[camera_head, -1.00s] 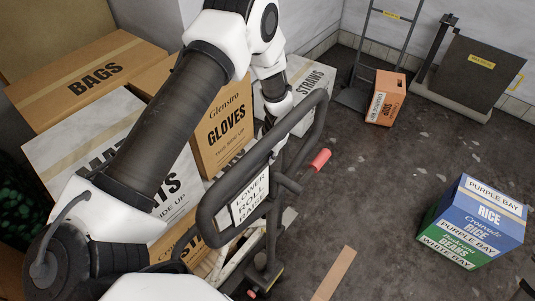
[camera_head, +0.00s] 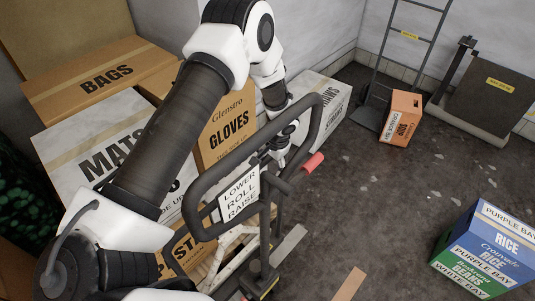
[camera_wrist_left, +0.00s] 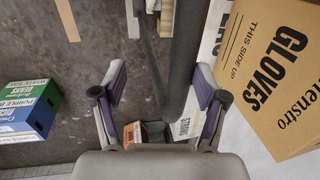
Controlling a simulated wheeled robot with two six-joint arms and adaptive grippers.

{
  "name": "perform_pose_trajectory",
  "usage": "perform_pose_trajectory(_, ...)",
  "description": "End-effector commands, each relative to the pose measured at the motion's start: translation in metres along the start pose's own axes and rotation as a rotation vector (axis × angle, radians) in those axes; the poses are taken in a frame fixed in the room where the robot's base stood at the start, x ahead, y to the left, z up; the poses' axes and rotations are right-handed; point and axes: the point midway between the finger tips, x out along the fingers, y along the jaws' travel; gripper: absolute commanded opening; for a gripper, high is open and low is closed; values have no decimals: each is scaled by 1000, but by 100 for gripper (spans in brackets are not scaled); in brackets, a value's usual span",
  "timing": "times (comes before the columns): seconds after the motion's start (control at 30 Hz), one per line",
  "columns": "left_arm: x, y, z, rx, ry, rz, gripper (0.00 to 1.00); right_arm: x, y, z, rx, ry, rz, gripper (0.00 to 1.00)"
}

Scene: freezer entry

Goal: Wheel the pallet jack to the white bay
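The pallet jack's dark loop handle (camera_head: 318,118) stands upright in the middle of the head view, with a "LOWER ROLL RAISE" sign (camera_head: 240,194) and a red grip (camera_head: 312,163). Its lower column (camera_head: 263,240) runs down to the floor; the forks are mostly hidden. My left gripper (camera_head: 280,156) is behind the loop, near the column. In the left wrist view its fingers (camera_wrist_left: 160,82) are apart, with the dark handle bar (camera_wrist_left: 172,60) showing between or beyond them; contact is unclear. No floor area marked as a white bay can be made out. My right gripper is out of view.
Cartons labelled BAGS (camera_head: 105,76), MATS (camera_head: 80,140) and GLOVES (camera_head: 228,125) crowd the left. A hand truck (camera_head: 408,38), an orange box (camera_head: 400,118) and a scale (camera_head: 490,95) stand at the back. Blue RICE (camera_head: 500,235) and green BEANS (camera_head: 465,268) boxes are at right. Centre-right floor is clear.

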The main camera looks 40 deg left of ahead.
Motion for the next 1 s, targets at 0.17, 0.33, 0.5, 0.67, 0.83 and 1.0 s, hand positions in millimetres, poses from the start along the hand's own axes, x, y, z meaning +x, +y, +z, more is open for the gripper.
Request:
perform_pose_trajectory(0.17,-1,2,-1,0,3,2,51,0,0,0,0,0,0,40)
perform_pose_trajectory(0.33,0,2,-1,1,3,2,51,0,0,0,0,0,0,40)
perform_pose_trajectory(0.5,0,1,0,0,1,1,51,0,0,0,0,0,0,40)
perform_pose_trajectory(0.67,-2,1,0,0,1,1,51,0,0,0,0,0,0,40)
perform_pose_trajectory(0.83,-26,1,-2,0,5,1,51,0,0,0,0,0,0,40)
perform_pose_trajectory(1.0,-70,2,-2,2,5,0,51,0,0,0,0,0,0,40)
